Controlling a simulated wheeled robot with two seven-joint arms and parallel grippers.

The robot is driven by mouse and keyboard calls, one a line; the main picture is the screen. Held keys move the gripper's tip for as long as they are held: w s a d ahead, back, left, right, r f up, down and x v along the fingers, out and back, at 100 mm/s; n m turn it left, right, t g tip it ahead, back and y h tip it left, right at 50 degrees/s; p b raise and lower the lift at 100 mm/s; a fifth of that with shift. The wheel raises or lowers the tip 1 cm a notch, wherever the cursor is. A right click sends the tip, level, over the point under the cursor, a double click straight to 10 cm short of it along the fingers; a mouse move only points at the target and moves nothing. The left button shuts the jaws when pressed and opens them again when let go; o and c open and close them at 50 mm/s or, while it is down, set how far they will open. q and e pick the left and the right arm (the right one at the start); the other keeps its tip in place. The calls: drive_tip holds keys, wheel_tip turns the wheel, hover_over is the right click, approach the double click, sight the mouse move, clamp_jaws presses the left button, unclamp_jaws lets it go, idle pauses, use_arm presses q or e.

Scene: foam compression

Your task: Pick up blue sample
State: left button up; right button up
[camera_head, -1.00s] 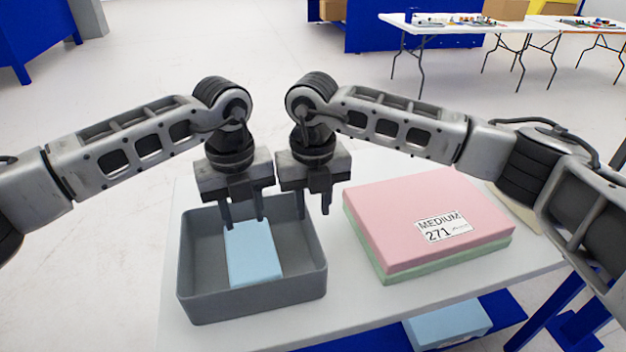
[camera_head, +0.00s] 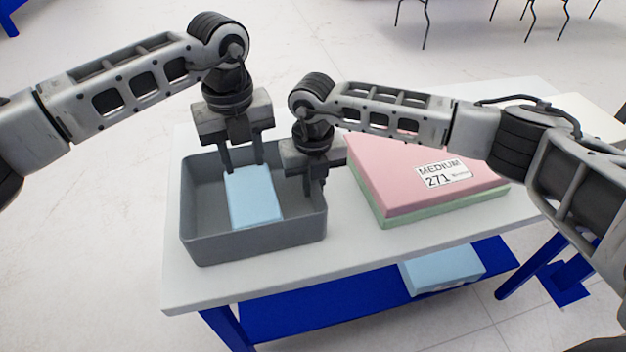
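The blue sample (camera_head: 253,200) is a light blue block lying in a grey open-topped tray (camera_head: 255,243) on the table. My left gripper (camera_head: 243,163) is over the far end of the blue sample, its fingers apart and pointing down. The fingertips are at the sample's far edge; I cannot tell whether they touch it. My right gripper (camera_head: 315,190) is lower, at the tray's right side, apart from the blue sample. Its fingers point down with a small gap between them and nothing visible in it.
A pink slab (camera_head: 415,180) labelled MEDIUM 271 lies on a green slab (camera_head: 445,208) right of the tray. My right forearm passes above its far side. A light blue block (camera_head: 440,270) sits on the blue lower shelf (camera_head: 340,308). The white table's (camera_head: 190,290) front strip is clear.

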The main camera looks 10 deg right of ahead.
use_arm(q)
drive_tip(key=o, duration=0.5)
drive_tip(key=shift+r, duration=0.1)
drive_tip(key=o, duration=0.5)
drive_tip(key=shift+w+a+r, duration=0.15)
drive_tip(key=shift+w+r, duration=0.05)
drive_tip(key=shift+r, duration=0.1)
drive_tip(key=o, duration=0.4)
drive_tip(key=shift+r+m, duration=0.15)
drive_tip(key=shift+m, duration=0.55)
wheel_tip(320, 180, up, 6)
drive_tip(key=a+m+h, duration=0.1)
drive_tip(key=m, duration=2)
drive_tip(key=m+y, duration=0.1)
drive_tip(key=m, duration=1.4)
hover_over(255, 213)
wheel_tip(255, 213, down, 6)
drive_tip(key=shift+f, duration=5.7)
